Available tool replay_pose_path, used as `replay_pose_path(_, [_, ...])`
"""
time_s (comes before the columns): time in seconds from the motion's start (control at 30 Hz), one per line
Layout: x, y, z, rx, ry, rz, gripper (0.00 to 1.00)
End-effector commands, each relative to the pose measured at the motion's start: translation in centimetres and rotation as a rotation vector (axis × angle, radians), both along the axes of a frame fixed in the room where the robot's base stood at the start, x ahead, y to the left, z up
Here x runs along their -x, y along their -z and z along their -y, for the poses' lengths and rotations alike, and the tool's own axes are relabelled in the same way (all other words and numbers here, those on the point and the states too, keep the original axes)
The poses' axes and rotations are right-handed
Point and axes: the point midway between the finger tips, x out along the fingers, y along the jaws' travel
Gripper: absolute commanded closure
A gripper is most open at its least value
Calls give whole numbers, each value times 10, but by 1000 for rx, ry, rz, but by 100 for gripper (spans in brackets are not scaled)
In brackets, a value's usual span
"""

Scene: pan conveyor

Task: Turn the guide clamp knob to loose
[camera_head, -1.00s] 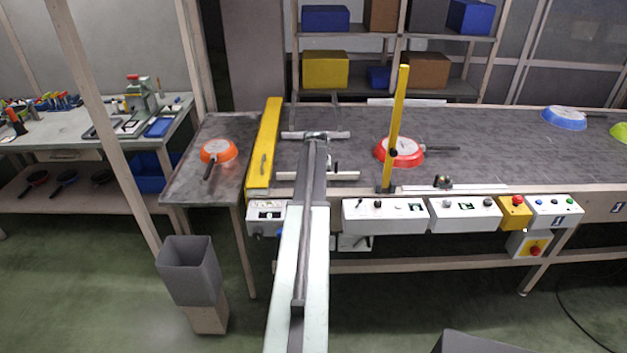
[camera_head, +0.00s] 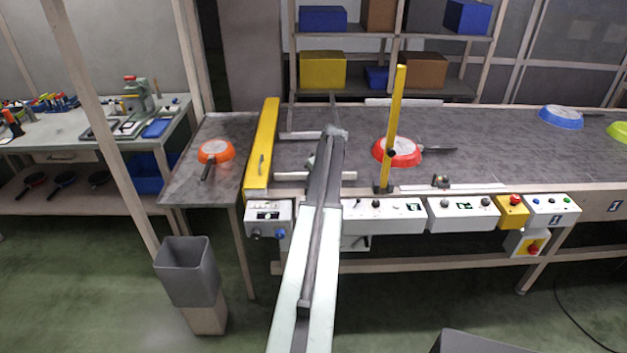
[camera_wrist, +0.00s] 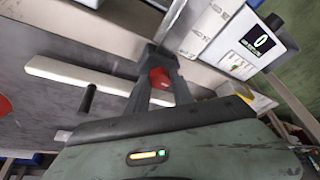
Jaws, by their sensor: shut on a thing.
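In the wrist view my gripper (camera_wrist: 160,62) is shut on a small red piece (camera_wrist: 160,77), which appears to be the guide clamp knob. The dark fingers stand on either side of it and hide part of it, so I cannot read its setting. A pale guide bar (camera_wrist: 80,73) lies to the left, with a black post (camera_wrist: 88,98) beside it. In the head view two guide bars, far (camera_head: 299,135) and near (camera_head: 318,176), lie across the belt (camera_head: 480,150). My arm covers the gripper and the knob there.
A red pan (camera_head: 404,158) lies on the belt just right of my arm, behind a yellow upright post (camera_head: 395,120). A yellow beam (camera_head: 262,150) stands to the left. Control boxes (camera_head: 384,216) line the front edge. An orange pan (camera_head: 217,150) sits on the side table.

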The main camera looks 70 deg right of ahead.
Motion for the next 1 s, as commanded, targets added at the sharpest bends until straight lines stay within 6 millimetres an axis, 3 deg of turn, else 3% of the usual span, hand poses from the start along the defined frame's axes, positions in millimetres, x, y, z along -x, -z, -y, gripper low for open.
replay_pose_path(0.57, [3,0,2,4,-27,-3,100])
replay_pose_path(0.6, [3,0,2,4,-27,-3,63])
replay_pose_path(0.67, [2,0,2,3,-28,-3,50])
replay_pose_path(1.0, [1,-2,0,1,-29,-1,50])
